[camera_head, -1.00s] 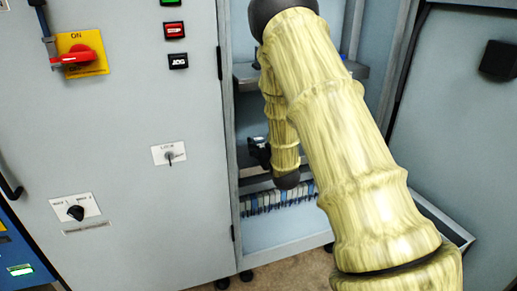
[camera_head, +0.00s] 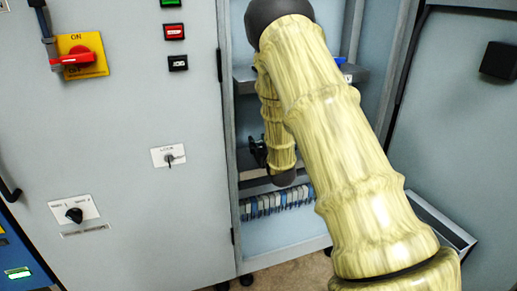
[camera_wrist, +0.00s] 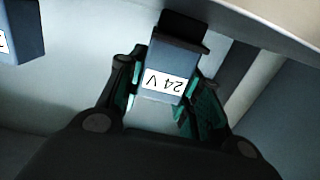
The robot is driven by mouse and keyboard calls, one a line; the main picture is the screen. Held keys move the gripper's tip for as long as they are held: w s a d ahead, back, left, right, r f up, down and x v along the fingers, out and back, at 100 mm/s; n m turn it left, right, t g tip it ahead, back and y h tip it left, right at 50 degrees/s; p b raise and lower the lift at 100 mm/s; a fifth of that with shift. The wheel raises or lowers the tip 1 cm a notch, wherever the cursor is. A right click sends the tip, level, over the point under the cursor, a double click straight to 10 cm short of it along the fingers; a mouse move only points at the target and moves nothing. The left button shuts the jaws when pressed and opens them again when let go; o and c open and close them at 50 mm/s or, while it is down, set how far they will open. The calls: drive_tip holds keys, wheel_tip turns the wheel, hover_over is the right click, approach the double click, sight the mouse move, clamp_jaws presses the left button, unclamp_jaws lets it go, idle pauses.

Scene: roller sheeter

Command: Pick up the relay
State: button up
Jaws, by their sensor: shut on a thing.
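The relay (camera_wrist: 173,62) is a dark blue-grey block with a white label reading "24 V", upside down in the wrist view. My gripper (camera_wrist: 165,95) is shut on it, with one finger on each side of the block. The relay's black far end lies close to a pale edge above it. Whether it touches that edge I cannot tell. In the head view my gripper (camera_head: 259,152) shows only as a dark shape inside the open cabinet, and my arm hides the relay there.
A second blue-grey block with a white label (camera_wrist: 23,32) is at the wrist view's upper left. In the head view, a shelf (camera_head: 245,79) crosses the cabinet, with a row of terminal blocks (camera_head: 277,201) below. The open door (camera_head: 462,130) stands at right.

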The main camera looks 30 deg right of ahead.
sight(259, 141)
drive_tip(key=shift+r, duration=0.1)
wheel_tip(259, 141, up, 4)
drive_tip(key=shift+f+p, duration=0.2)
drive_tip(key=shift+p, duration=0.5)
drive_tip(key=s+a+r+p, duration=0.4)
drive_tip(key=s+a, duration=0.5)
drive_tip(key=s, duration=0.4)
drive_tip(key=shift+a+r, duration=0.15)
